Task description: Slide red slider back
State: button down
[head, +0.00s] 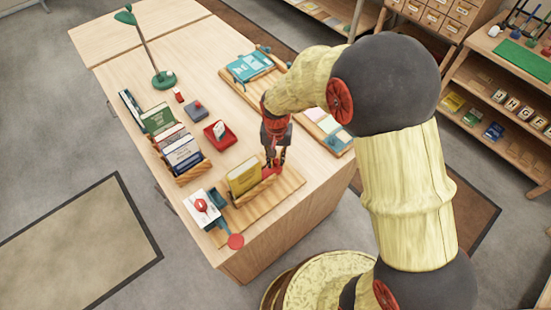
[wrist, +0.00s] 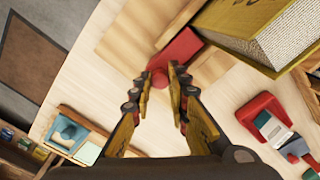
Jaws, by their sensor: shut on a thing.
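The red slider (head: 268,173) sits at the right end of a wooden board (head: 287,188) near the table's front edge. In the wrist view it shows as a red block (wrist: 180,47) with a round red knob (wrist: 158,80). My gripper (head: 274,158) points down at it, and in the wrist view my gripper's fingertips (wrist: 160,74) are on either side of the knob, shut on it. A thick yellow book (head: 243,176) stands on the board just left of the slider. It also shows at the upper right of the wrist view (wrist: 245,22).
A red tray (head: 220,136) and a rack of books (head: 183,155) stand behind. A board with a teal book (head: 250,66) lies at the far right.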

jog(key=w+d, duration=0.1)
jog(key=d, duration=0.1)
jog(key=w+d, duration=0.1)
jog(key=shift+w+d+p, duration=0.3)
jog(key=shift+d, duration=0.1)
jog(key=c, duration=1.8)
grip_release()
jog(key=shift+o, duration=0.6)
notch_tip(320, 180, up, 12)
